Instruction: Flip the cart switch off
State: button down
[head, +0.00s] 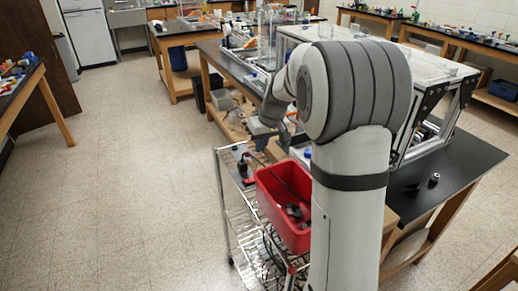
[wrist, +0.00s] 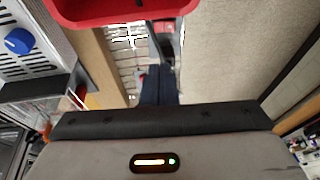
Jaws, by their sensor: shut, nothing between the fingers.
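The wire-shelf cart (head: 222,195) stands left of my arm in the head view. My gripper (head: 262,142) is over the far end of the cart, beyond the red bin (head: 262,183). In the wrist view my gripper (wrist: 157,88) has its dark fingers together, with nothing seen between them. The wire shelf (wrist: 128,55) shows past the fingertips. A small dark device (head: 243,165) sits at the cart's far left corner, below my gripper. I cannot make out the switch or its position; a small reddish spot shows beside the fingers in the wrist view.
The red bin also shows at the top of the wrist view (wrist: 120,10), close to the fingers. A black-topped bench (head: 450,175) with a framed enclosure stands on the right. The floor (head: 130,150) left of the cart is clear.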

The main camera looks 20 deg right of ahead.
jog(key=shift+b, duration=0.3)
jog(key=shift+s+a+r+b, duration=0.25)
jog(key=shift+a+b, duration=0.25)
jog(key=shift+b, duration=0.3)
jog(key=shift+w+f, duration=0.1)
jog(key=shift+f, duration=0.05)
jog(key=p, duration=0.2)
send_near(247, 181)
jog(key=x, duration=0.5)
jog(key=shift+w, duration=0.35)
jog(key=shift+a+f, duration=0.1)
jog(key=shift+f, duration=0.5)
